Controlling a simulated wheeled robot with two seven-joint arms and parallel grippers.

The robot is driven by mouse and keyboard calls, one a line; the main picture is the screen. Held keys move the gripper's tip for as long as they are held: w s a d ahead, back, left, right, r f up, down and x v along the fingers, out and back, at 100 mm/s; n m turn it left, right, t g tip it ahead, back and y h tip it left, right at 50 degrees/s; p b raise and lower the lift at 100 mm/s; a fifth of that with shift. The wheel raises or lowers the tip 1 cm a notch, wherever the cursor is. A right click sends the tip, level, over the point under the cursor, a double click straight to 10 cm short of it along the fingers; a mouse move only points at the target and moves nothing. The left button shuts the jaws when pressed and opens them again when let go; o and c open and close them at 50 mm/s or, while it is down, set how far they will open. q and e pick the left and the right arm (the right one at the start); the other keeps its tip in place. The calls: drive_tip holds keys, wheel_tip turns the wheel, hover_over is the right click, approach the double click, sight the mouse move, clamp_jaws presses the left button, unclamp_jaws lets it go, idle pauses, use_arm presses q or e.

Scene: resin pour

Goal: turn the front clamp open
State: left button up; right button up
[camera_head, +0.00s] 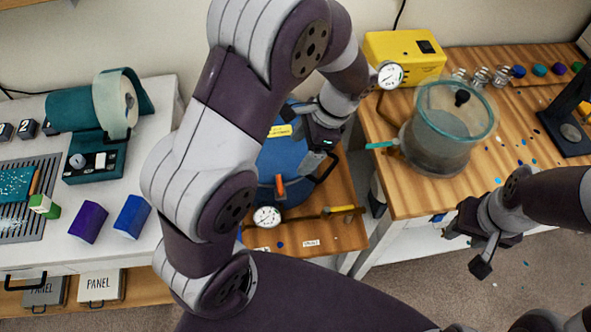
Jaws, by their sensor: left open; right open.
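The blue pressure pot (283,160) stands on the wooden bench, partly hidden behind my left arm. An orange clamp (280,187), which looks like the front clamp, sits upright at the pot's near side. My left gripper (322,143) is open above the pot's right side, behind and to the right of the orange clamp and apart from it. Its fingertips are hard to make out against the dark pot handle. My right gripper (469,249) is open and empty over the floor, in front of the right bench.
A gauge (267,217) and a pipe with a yellow handle (342,210) lie in front of the pot. A glass chamber (438,137) with a teal valve lever (381,145) stands on the right bench. A yellow pump (405,57) is behind.

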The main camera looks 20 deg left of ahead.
sight(279, 183)
use_arm(q)
drive_tip(key=b+x, duration=0.1)
drive_tip(key=x, duration=0.5)
drive_tip(key=b+x, duration=0.1)
drive_tip(key=x, duration=0.5)
drive_tip(key=shift+s+f+b, duration=0.3)
drive_tip(key=shift+b, duration=0.1)
drive_tip(key=c, duration=1)
